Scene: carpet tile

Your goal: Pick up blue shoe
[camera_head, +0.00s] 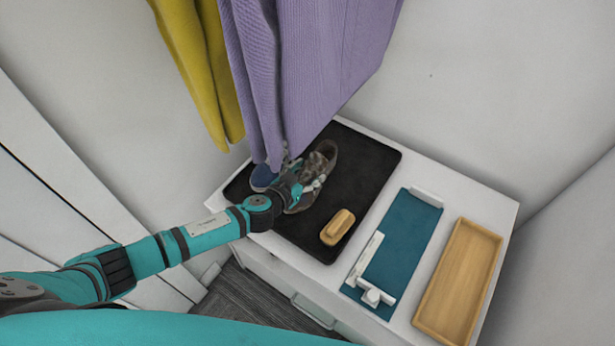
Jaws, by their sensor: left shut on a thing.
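The blue shoe (262,177) rests at the left part of the black mat. Only a blue end with a pale sole edge shows; the purple garment and my left gripper hide the rest. A grey-brown shoe (326,157) sits just to its right on the mat. My left gripper (304,174) reaches in from the left, low over the mat. Its fingers are at the grey-brown shoe and appear shut on it, with the blue shoe to the left of them. The exact contact is small and partly hidden. My right gripper is out of view.
The black mat (372,170) lies on a white cabinet (475,190). A wooden brush (338,227) lies on it. To the right are a teal board (409,235) and a wooden tray (459,280). Purple (310,70) and yellow (195,65) garments hang over the mat's back left.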

